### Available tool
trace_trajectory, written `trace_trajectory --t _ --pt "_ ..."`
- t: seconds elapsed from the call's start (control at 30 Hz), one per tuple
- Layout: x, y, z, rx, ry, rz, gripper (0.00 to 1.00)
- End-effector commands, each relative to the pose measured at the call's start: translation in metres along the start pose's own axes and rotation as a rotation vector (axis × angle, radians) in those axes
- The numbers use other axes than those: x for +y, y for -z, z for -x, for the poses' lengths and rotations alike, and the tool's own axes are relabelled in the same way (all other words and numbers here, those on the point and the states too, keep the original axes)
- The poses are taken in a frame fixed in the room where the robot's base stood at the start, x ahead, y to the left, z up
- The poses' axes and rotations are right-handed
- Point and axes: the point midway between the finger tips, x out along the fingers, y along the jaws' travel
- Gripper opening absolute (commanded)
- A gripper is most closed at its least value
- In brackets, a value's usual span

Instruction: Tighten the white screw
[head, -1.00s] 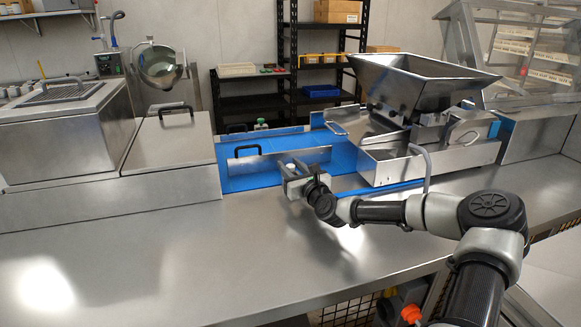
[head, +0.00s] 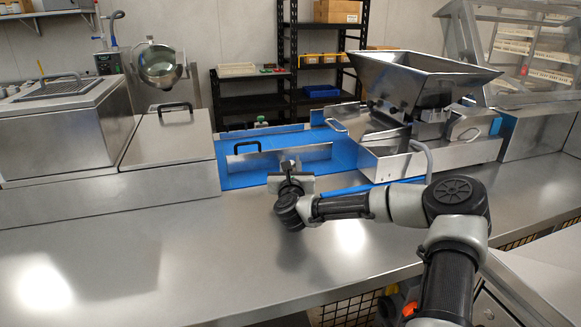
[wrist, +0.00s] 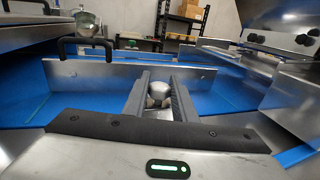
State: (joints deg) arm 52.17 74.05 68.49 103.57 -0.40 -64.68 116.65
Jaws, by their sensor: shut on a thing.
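The white screw (wrist: 158,90) shows as a rounded whitish knob between my two fingers in the wrist view, in front of an upright metal plate (wrist: 105,88). My gripper (wrist: 160,82) is shut on it, with a finger on either side. In the head view my gripper (head: 289,168) is at the near side of the blue belt, by the right part of the same plate (head: 270,160). The screw is mostly hidden there by my gripper and wrist. How far the screw is turned in cannot be told.
A black handle (head: 247,146) stands on the plate's left part. The blue belt (head: 240,180) runs beneath. A steel hopper machine (head: 420,95) stands right, a lidded steel unit (head: 165,150) left. The front counter (head: 180,260) is clear.

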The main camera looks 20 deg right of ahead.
Motion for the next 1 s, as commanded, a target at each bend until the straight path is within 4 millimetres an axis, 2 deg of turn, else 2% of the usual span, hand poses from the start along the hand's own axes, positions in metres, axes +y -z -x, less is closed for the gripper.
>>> trace_trajectory --t 0.6,1.0 --pt "0.0033 0.0051 -0.0001 -0.004 0.577 -0.003 0.02" --pt "0.0014 0.0019 0.0001 -0.003 0.831 -0.004 0.02"
